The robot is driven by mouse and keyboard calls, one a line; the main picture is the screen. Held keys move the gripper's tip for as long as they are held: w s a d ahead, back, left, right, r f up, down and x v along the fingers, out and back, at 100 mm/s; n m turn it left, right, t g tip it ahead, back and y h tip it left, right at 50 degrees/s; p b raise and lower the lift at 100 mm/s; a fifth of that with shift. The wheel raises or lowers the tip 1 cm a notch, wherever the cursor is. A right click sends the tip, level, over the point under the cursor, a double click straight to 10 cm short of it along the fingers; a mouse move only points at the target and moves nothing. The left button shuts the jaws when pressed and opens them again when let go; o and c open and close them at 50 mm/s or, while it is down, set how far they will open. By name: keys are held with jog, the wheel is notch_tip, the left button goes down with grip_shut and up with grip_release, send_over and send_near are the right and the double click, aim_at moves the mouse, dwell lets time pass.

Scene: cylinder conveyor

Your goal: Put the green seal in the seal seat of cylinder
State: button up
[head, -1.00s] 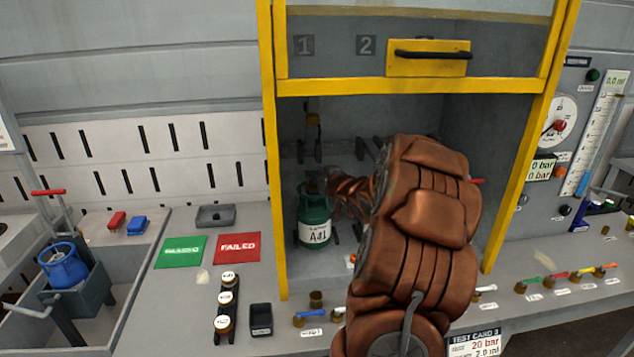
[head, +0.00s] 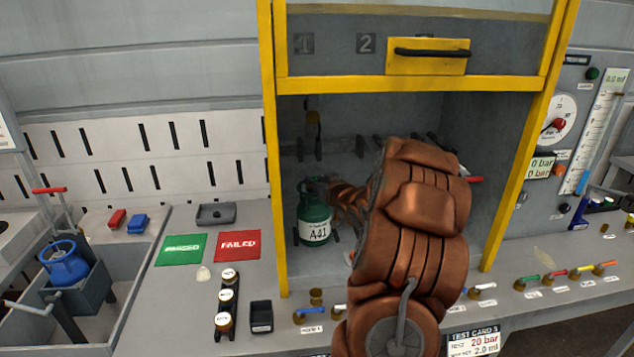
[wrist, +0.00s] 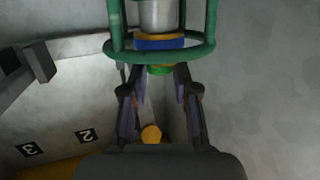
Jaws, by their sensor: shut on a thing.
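The green cylinder (head: 315,220), labelled A41, stands upright in the yellow-framed booth in the head view. In the wrist view its green guard ring (wrist: 118,55) surrounds a grey metal valve part (wrist: 160,15) with a blue and orange band (wrist: 160,41). My gripper (wrist: 161,71) is shut on the green seal (wrist: 160,71), a small green piece between the fingertips. The seal is right by the banded end of the valve; I cannot tell whether they touch. The seal seat itself is not clearly visible. In the head view my copper-coloured arm hides the gripper's tips.
The booth's yellow frame (head: 271,170) and raised door (head: 427,60) bound the space around my arm. Green (head: 181,250) and red FAILED (head: 237,245) mats lie to the left. A black rack of fittings (head: 226,300) and a small black bin (head: 261,316) stand in front.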

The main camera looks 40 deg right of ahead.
jog(key=o, duration=0.7)
jog(key=shift+s+a+f+g, duration=0.1)
jog(key=shift+f+g, duration=0.05)
jog(key=shift+f, duration=0.4)
jog(key=shift+s+a+f+g, duration=0.1)
jog(key=shift+f+g, duration=0.05)
jog(key=shift+f, duration=0.35)
jog(key=shift+o, duration=0.3)
jog(key=shift+r, duration=0.15)
jog(key=r+b+v, duration=0.1)
jog(key=v, duration=1.1)
jog(key=shift+d+r, duration=0.25)
jog(key=shift+r, duration=0.05)
jog(key=shift+w, duration=0.15)
jog(key=s+a+f+g+y, duration=0.1)
jog(key=s+a+f+g, duration=0.2)
jog(key=a, duration=0.6)
jog(key=s+a+f+g, duration=0.1)
jog(key=a+f+g, duration=0.3)
jog(key=a, duration=0.5)
jog(key=s+a+n+g+y, duration=0.3)
jog(key=s+a+g, duration=0.6)
jog(key=s+a, duration=1.3)
jog(key=shift+s+a+r+n+y, duration=0.15)
jog(key=shift+s+a+n+y, duration=0.15)
jog(key=shift+s+y, duration=0.35)
